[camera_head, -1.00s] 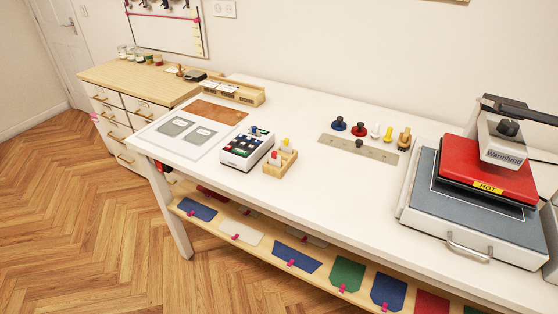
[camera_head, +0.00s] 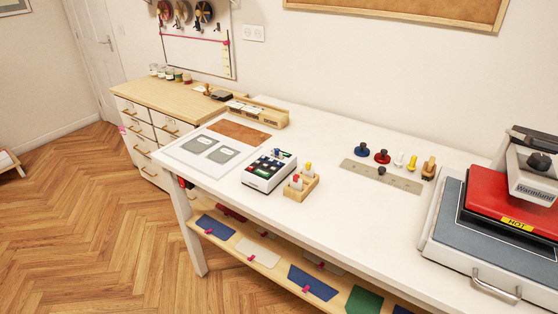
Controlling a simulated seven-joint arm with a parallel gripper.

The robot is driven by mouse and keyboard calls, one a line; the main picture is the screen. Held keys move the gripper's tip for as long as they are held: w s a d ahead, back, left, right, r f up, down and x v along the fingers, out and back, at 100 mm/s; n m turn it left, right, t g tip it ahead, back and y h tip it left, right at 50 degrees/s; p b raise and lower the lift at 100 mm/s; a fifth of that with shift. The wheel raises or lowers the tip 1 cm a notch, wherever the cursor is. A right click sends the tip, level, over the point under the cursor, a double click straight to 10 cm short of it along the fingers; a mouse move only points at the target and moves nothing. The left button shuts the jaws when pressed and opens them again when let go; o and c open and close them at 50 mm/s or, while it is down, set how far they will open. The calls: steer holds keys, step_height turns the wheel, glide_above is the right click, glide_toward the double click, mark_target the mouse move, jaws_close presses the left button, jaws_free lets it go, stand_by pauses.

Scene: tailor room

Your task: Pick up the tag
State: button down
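My gripper is not in view. I cannot tell for sure which thing is the tag. Two grey tag-shaped pieces, a left one (camera_head: 199,144) and a right one (camera_head: 222,155), lie flat on a white sheet (camera_head: 183,158) at the table's left end. Small pink tabs also show: one at the drawer cabinet's left edge (camera_head: 122,129), and several on the fabric pieces on the lower shelf, such as one on a white piece (camera_head: 251,257).
The white table (camera_head: 330,230) has clear room at its middle front. A wooden cabinet (camera_head: 155,115) stands at left.

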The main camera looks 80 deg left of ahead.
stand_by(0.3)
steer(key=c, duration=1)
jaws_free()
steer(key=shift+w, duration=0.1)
